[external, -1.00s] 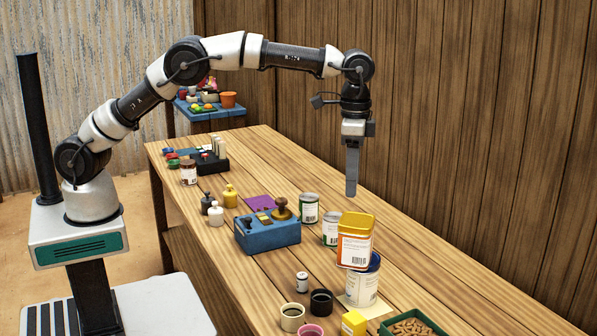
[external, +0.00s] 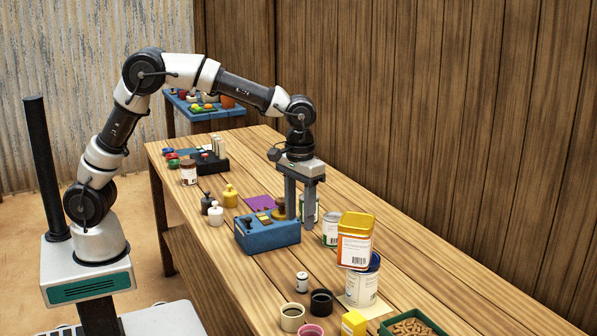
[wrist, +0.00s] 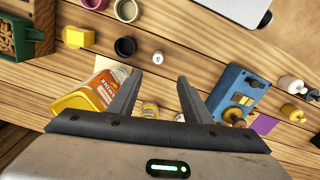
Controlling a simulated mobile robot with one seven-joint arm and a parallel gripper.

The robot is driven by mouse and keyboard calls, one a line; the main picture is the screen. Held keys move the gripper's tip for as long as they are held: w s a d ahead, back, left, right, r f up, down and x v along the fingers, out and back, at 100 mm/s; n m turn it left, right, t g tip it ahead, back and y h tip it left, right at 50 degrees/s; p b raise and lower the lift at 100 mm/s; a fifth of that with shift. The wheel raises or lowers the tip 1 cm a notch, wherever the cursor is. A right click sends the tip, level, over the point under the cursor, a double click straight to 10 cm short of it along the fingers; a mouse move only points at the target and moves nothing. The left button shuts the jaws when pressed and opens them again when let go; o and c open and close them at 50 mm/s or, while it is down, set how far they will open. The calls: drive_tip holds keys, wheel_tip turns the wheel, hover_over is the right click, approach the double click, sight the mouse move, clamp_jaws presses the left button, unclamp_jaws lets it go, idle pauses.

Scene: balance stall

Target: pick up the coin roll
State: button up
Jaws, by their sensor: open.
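A small white cylinder with a dark band (external: 302,281), which looks like the coin roll, stands upright on the wooden table in front of the blue box. In the wrist view the coin roll (wrist: 158,57) shows its pale round top, with a mark on it, just past the fingertips and between their lines. My gripper (external: 300,219) points down, open and empty, beside the blue box and well behind the coin roll. In the wrist view my gripper (wrist: 160,77) has its two fingers apart with nothing between them.
An orange tin (external: 356,240) sits on a blue-rimmed can (external: 361,288) to the right. A black cup (external: 321,302) and a cream cup (external: 292,317) stand close to the coin roll.

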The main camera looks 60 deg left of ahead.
drive_tip(key=b, duration=0.2)
hover_over(303, 274)
drive_tip(key=f, duration=1.2)
drive_tip(key=shift+s+a+f, duration=0.1)
drive_tip(key=shift+s+f, duration=0.25)
drive_tip(key=shift+f, duration=0.05)
drive_tip(key=shift+w+f+b, duration=0.15)
drive_tip(key=shift+f+b, duration=0.15)
drive_tip(key=shift+f, duration=1.2)
drive_tip(key=shift+w+f+b, duration=0.1)
drive_tip(key=shift+f+b, duration=0.2)
drive_tip(key=shift+f, duration=1.15)
drive_tip(key=shift+c, duration=0.3)
clamp_jaws()
